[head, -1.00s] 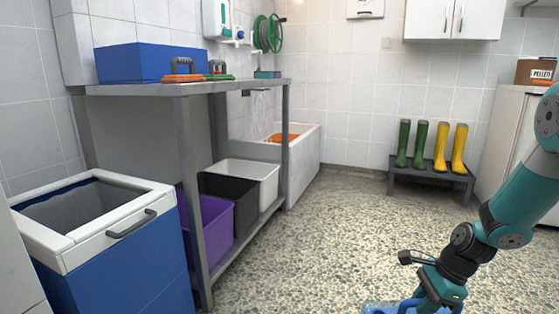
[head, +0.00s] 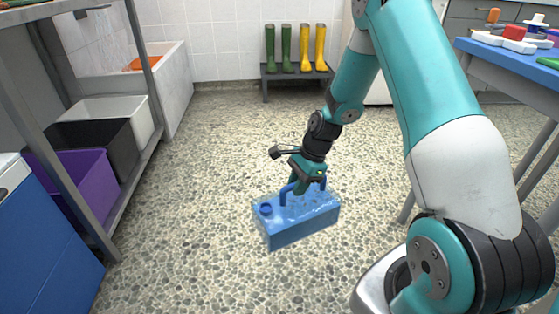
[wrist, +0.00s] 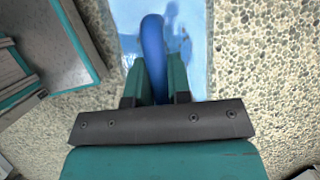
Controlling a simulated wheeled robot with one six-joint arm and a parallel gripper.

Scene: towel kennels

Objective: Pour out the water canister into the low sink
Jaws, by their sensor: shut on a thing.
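The water canister (head: 300,221) is a blue box with a top handle and a round opening at its left end. My gripper (head: 304,184) is shut on its handle and holds it roughly upright in front of me, apparently above the floor. In the wrist view, the blue handle (wrist: 153,55) lies between the two fingers (wrist: 162,85). The low sink (head: 172,85) is the pale trough against the back wall at upper left, with something orange (head: 150,62) inside. The canister is well short of it. Part of the sink is hidden behind the bench leg.
A grey metal bench (head: 140,45) stands on the left, with purple (head: 78,185), black (head: 100,145) and white bins (head: 110,112) on its lower shelf. Boots stand on a low rack (head: 297,77) at the back. A blue table (head: 500,62) is at right. The middle floor (head: 210,135) is clear.

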